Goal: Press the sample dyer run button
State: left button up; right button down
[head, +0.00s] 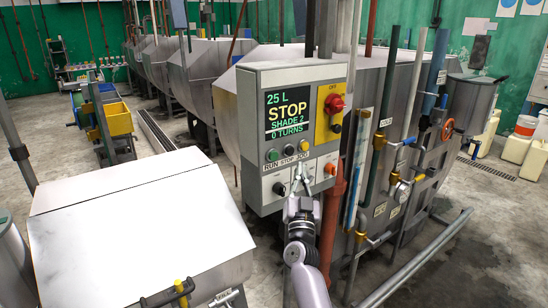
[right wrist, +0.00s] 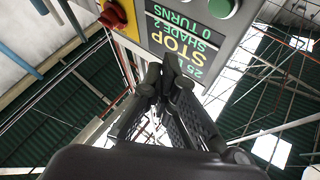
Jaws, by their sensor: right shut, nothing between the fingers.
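A grey control panel (head: 250,110) stands in the middle of the head view. Its screen (head: 287,112) reads 25 L, STOP, SHADE 2, 0 TURNS. Below the screen is a row of three buttons over the labels RUN, STOP and JOG. The green run button (head: 272,155) is at the left of the row. My right gripper (head: 301,170) is shut and empty, its tips just below the labels near JOG, right of and below the run button. In the right wrist view the panel appears upside down, with a green button (right wrist: 222,8) beyond the fingertips (right wrist: 168,72). Contact cannot be told.
A steel lidded box (head: 130,220) fills the lower left. Large steel vessels (head: 205,75) stand behind.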

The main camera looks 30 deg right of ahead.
aim_at(273, 156)
jog(key=w+b, duration=0.5)
jog(key=w, duration=0.3)
jog(key=shift+w+a, duration=0.35)
jog(key=shift+w, duration=0.05)
dwell(1.2)
jog(key=shift+w, duration=0.4)
